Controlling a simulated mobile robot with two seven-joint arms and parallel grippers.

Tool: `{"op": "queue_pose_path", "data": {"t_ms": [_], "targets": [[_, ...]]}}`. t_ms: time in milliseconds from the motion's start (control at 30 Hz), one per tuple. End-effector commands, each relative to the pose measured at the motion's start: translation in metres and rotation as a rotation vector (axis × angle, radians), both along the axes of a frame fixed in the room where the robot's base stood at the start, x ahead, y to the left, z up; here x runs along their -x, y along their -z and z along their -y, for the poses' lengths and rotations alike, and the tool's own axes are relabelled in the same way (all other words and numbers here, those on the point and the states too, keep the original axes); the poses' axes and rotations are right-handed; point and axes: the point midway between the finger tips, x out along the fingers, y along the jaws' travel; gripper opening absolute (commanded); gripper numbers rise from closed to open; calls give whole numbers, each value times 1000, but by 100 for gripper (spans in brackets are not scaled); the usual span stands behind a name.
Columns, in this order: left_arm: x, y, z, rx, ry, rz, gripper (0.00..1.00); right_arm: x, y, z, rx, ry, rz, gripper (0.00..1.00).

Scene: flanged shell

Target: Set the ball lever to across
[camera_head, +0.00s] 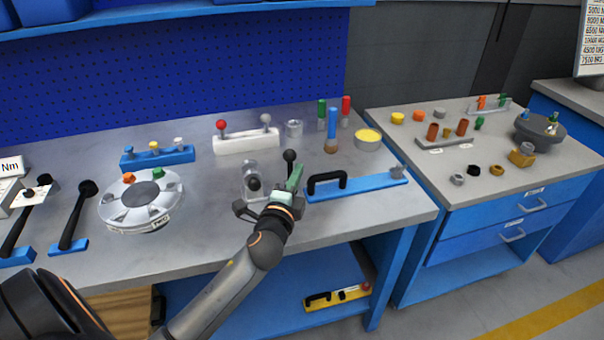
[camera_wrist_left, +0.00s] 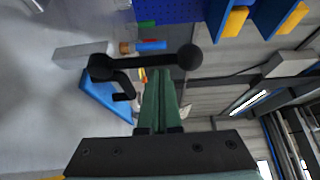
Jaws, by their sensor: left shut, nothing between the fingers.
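The ball lever (camera_head: 289,156) has a black ball on a thin black stem and stands roughly upright just behind my left gripper. In the left wrist view the lever (camera_wrist_left: 150,62) runs from a round black hub to the ball, crossing just ahead of my fingertips. My left gripper (camera_head: 297,172) is shut and empty, with green fingers beside the lever's stem; they also show in the left wrist view (camera_wrist_left: 160,78). Whether they touch it I cannot tell. The lever's lower end is hidden in the head view. My right gripper is not in view.
A blue plate with a black handle (camera_head: 355,187) lies to the right. A white two-lever block (camera_head: 246,144) stands behind, and a grey round plate (camera_head: 141,200) lies at the left.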

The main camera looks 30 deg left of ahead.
Motion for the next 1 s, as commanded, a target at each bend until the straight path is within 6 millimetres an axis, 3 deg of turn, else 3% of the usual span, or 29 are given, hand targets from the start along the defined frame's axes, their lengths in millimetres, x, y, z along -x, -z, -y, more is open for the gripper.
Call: {"op": "queue_pose_path", "data": {"t_ms": [567,1000], "targets": [[2,1,-2,38,-1,45,0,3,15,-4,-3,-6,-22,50],[5,2,-5,86,-2,101,0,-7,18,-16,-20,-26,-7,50]]}}
